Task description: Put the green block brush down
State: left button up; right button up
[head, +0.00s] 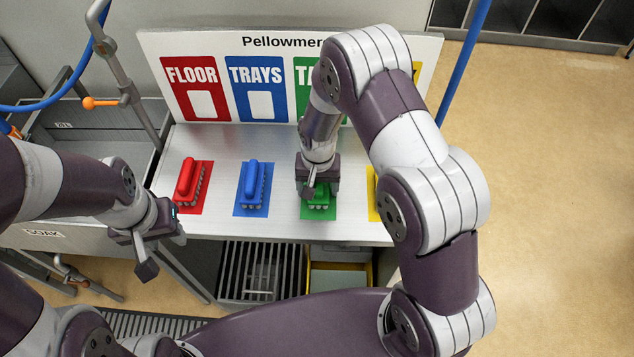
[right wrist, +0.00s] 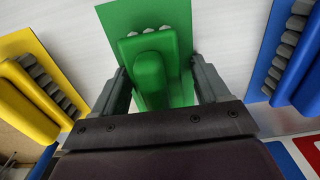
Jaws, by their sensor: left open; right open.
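The green block brush (head: 318,199) lies on the green mat (head: 329,212) on the white bench, mostly hidden under my right gripper in the head view. My right gripper (head: 317,184) is open over it. In the right wrist view, the green brush (right wrist: 150,75) sits on its green mat (right wrist: 180,14), with one open finger of the right gripper (right wrist: 158,85) on each side of its handle. Whether the fingers touch it is unclear. My left gripper (head: 160,240) is open and empty at the left, in front of the bench.
A red brush (head: 187,178) and a blue brush (head: 251,180) lie on matching mats to the left. A yellow brush (right wrist: 30,100) shows beside the green one in the right wrist view. The labelled board (head: 209,60) stands behind; a sink (head: 90,140) is at the left.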

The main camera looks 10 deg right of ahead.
jog(key=shift+s+d+f, duration=0.1)
jog(key=shift+s+d, duration=0.05)
jog(key=shift+s, duration=0.25)
jog(key=r, duration=0.1)
jog(key=r+b, duration=0.1)
jog(key=r, duration=0.1)
jog(key=r+b, duration=0.1)
jog(key=shift+w+d+r, duration=0.15)
jog(key=shift+w+r, duration=0.1)
jog(key=shift+r, duration=0.1)
jog(key=r, duration=0.8)
jog(key=shift+s+a+b, duration=0.2)
jog(key=shift+b, duration=0.15)
jog(key=s+d+r+n+t, duration=0.1)
jog(key=s+d+n, duration=0.2)
jog(key=s, duration=0.9)
jog(key=d, duration=0.3)
jog(key=shift+s, duration=0.25)
jog(key=shift+s+r, duration=0.15)
jog(key=shift+s, duration=0.05)
jog(key=shift+w, duration=0.15)
